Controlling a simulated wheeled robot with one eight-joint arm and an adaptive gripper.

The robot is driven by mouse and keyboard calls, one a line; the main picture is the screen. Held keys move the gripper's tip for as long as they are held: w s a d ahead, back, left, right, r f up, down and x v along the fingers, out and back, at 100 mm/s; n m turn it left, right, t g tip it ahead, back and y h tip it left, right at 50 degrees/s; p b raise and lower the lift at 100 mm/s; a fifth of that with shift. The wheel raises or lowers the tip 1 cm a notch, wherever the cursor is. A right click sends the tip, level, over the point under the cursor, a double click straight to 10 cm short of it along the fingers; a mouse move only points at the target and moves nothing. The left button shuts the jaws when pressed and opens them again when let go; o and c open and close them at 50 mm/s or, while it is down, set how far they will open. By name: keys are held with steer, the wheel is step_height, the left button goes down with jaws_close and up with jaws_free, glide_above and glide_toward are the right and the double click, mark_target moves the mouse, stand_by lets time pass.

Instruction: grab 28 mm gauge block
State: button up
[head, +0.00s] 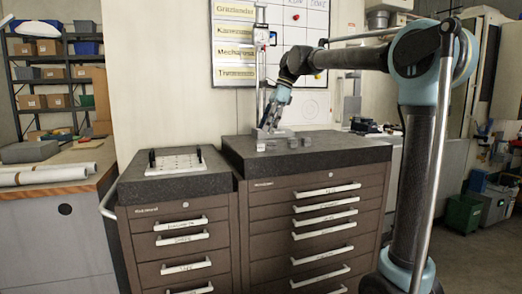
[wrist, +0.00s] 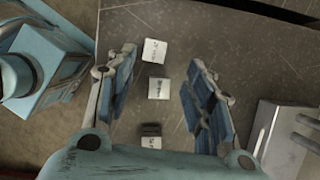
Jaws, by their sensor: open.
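In the wrist view three small blocks with pale labelled tops lie in a column on the dark stone top: an upper block (wrist: 153,50), a middle block (wrist: 158,89) and a lower block (wrist: 151,137). Their print is too small to read, so I cannot tell which is 28 mm. My gripper (wrist: 163,58) is open, its blue-padded fingers to the left and right of the column, with nothing held. In the head view my gripper (head: 271,127) points down over the right cabinet's top; small grey blocks (head: 293,143) show beside it.
The right stone top (head: 345,155) has free room at its front. A metal piece (wrist: 285,130) stands right of my fingers in the wrist view. A tall gauge column (head: 261,60) rises behind my gripper. A white perforated plate (head: 175,164) lies on the left cabinet.

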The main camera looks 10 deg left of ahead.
mark_target(260, 147)
steer(key=shift+s+x, duration=0.15)
steer(key=shift+x, duration=1.5)
steer(key=shift+s+x, duration=0.2)
steer(key=shift+x, duration=1.4)
steer(key=shift+d, duration=0.15)
jaws_close()
